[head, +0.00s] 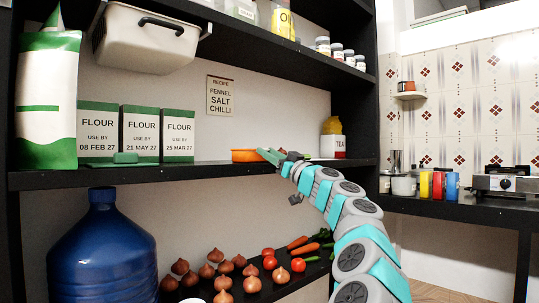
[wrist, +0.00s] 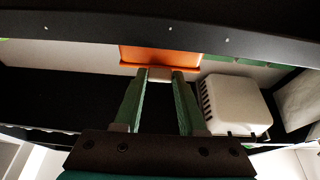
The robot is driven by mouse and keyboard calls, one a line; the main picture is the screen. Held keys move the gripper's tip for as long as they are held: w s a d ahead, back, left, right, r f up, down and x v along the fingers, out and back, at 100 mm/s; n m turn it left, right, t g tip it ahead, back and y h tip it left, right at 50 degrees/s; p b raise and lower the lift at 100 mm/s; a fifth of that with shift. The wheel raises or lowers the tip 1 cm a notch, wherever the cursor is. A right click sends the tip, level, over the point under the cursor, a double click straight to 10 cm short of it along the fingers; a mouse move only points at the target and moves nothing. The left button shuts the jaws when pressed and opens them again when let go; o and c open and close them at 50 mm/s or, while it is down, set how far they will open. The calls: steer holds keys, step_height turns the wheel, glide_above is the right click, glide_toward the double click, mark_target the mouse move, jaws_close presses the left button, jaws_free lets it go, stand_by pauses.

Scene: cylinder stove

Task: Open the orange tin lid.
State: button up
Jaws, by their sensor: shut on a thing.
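The orange tin (head: 244,156) sits low on the middle shelf, right of the flour boxes, and its right end is hidden by my fingers. In the wrist view its orange face (wrist: 160,57) is straight ahead of my fingertips. My gripper (head: 268,156) reaches in from the right. In the wrist view my two green fingers (wrist: 159,78) close on a small pale block at the edge of the orange lid (wrist: 150,65). I cannot tell whether the lid is raised from the tin.
Flour boxes (head: 140,133) stand left of the tin, with a green item (head: 125,158) in front. A tea box (head: 333,146) stands to the right. A white bin (head: 146,38) hangs above left. Onions, tomatoes and carrots lie below, beside a blue bottle (head: 103,245).

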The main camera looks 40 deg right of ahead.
jaws_close()
stand_by(0.8)
